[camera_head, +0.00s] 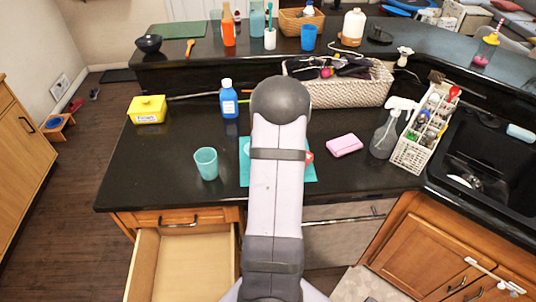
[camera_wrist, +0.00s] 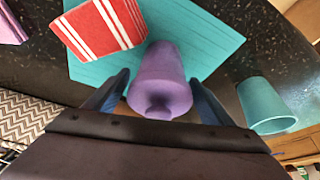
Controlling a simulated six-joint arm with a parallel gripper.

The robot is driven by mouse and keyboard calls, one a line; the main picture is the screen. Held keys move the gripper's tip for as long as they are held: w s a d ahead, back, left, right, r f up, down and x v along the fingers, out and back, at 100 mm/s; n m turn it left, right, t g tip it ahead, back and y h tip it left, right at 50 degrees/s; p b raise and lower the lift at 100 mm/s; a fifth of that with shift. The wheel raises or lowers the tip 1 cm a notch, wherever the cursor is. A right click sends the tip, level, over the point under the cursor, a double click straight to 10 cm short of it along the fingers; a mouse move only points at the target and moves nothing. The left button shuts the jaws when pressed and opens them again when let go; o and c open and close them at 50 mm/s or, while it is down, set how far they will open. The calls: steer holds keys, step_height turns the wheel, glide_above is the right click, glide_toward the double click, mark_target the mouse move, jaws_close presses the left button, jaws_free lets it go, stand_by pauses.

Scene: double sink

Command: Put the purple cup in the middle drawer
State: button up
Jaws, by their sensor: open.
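My gripper (camera_wrist: 159,77) is open, with one dark finger on each side of the cup. I cannot tell whether the fingers touch it. In the head view my arm hides the cup and gripper. A drawer (camera_head: 190,265) under the counter at lower left is pulled open, and its visible inside is empty. I cannot tell whether it is the middle one.
The teal mat (camera_wrist: 215,40) holds a red-and-white striped item (camera_wrist: 98,27) beside the cup. A teal cup (camera_head: 206,163) stands left of the mat, also visible in the wrist view (camera_wrist: 268,105). A pink sponge (camera_head: 344,145), spray bottle (camera_head: 384,137) and woven basket (camera_head: 345,90) are around.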

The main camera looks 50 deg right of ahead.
steer(key=shift+c, duration=0.2)
steer(key=c, duration=1)
step_height(320, 180, up, 10)
steer(key=b, duration=0.3)
